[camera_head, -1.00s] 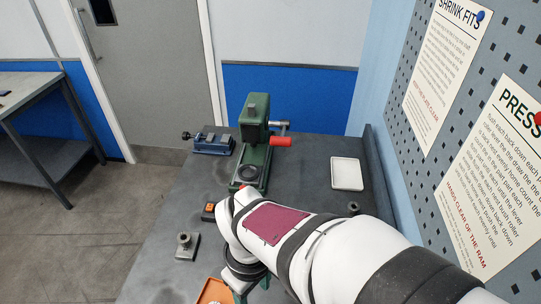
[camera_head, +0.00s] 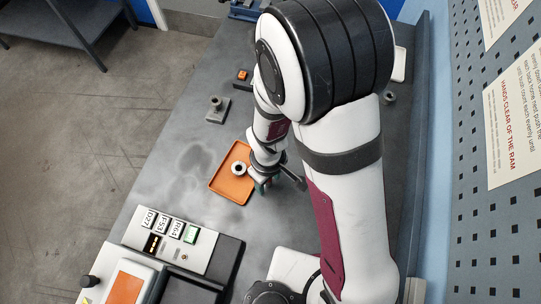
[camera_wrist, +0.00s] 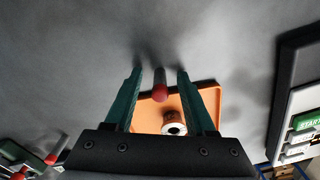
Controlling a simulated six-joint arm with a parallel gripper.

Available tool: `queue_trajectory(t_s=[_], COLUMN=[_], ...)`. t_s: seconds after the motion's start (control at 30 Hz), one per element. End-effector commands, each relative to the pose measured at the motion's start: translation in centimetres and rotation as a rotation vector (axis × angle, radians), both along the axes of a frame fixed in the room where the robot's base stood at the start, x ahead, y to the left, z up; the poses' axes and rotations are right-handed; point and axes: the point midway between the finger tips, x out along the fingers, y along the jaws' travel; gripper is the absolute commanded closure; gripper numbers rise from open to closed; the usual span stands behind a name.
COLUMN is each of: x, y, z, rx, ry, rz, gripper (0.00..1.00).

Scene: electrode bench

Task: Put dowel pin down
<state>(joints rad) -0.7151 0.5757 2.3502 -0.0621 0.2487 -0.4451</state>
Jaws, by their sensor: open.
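The dowel pin (camera_wrist: 160,82) looks like a short grey pin with a red end. In the wrist view it sits between the two teal fingers of my gripper (camera_wrist: 160,82), with a visible gap on each side. It is by the edge of the orange tray (camera_wrist: 207,103); I cannot tell whether it touches the tray. In the head view my gripper (camera_head: 263,184) is low at the right edge of the orange tray (camera_head: 222,184), and the pin is hidden there. My gripper is open.
A pale ring-shaped bushing (camera_head: 239,168) is in the tray and shows in the wrist view (camera_wrist: 174,127). A control box (camera_head: 205,255) with a green button stands in front. A block with a post (camera_head: 217,108) and a small orange-topped box (camera_head: 243,75) lie behind. Bench left of the tray is clear.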

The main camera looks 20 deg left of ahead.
Motion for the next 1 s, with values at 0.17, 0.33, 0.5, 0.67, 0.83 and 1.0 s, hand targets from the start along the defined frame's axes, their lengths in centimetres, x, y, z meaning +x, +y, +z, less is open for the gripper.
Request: queue_trajectory(t_s=[0.17, 0.33, 0.5, 0.67, 0.83, 1.0], x=[0.0, 0.0, 0.0, 0.0, 0.0, 0.1], y=[0.0, 0.0, 0.0, 0.0, 0.0, 0.1], z=[0.0, 0.0, 0.1, 0.1, 0.3, 2.3], rx=[0.0, 0.0, 0.0, 0.0, 0.0, 0.003], ry=[0.0, 0.0, 0.0, 0.0, 0.0, -0.003], rz=[0.0, 0.0, 0.0, 0.0, -0.001, -0.002], gripper=[0.66, 0.97, 1.0, 1.0, 1.0, 1.0])
